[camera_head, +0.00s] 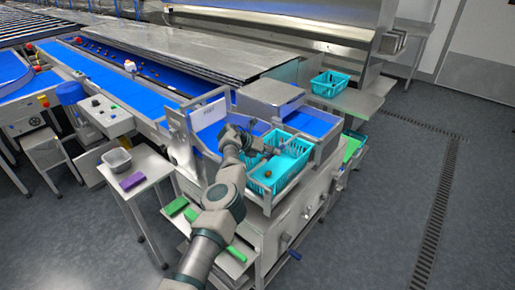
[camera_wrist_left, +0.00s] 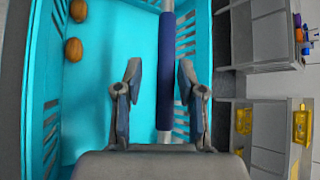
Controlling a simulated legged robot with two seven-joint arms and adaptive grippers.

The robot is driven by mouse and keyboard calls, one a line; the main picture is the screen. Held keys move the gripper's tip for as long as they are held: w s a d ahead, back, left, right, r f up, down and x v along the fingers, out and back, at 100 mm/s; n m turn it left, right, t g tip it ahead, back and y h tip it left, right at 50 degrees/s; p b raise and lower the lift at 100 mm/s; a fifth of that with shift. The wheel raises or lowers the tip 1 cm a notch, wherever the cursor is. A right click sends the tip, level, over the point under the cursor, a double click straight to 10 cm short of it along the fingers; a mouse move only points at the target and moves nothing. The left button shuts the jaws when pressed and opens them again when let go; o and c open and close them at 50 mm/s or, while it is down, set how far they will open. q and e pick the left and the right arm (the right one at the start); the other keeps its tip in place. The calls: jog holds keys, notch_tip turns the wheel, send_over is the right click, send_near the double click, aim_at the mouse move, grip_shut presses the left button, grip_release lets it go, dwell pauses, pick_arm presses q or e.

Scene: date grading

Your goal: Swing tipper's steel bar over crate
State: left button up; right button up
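The tipper's steel bar (camera_wrist_left: 165,138) runs up and down the left wrist view, with a dark blue sleeve (camera_wrist_left: 166,70) on it. It passes over the teal crate (camera_wrist_left: 42,95); the crate also shows in the head view (camera_head: 271,186). My left gripper (camera_wrist_left: 159,72) is open, with one finger on each side of the bar and a gap visible to each. In the head view my left gripper (camera_head: 262,148) is at the crate's upper left, and the bar is hard to make out. My right gripper is not in view.
Two brown dates (camera_wrist_left: 74,50) lie at the crate's left side. Another teal crate (camera_head: 331,84) stands behind on a steel shelf. A side table (camera_head: 150,163) with a grey tub (camera_head: 117,160) stands left. Floor on the right is clear.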

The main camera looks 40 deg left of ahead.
pick_arm(q)
jog(key=v, duration=0.9)
jog(key=shift+s+a, duration=0.3)
jog(key=shift+a, duration=0.05)
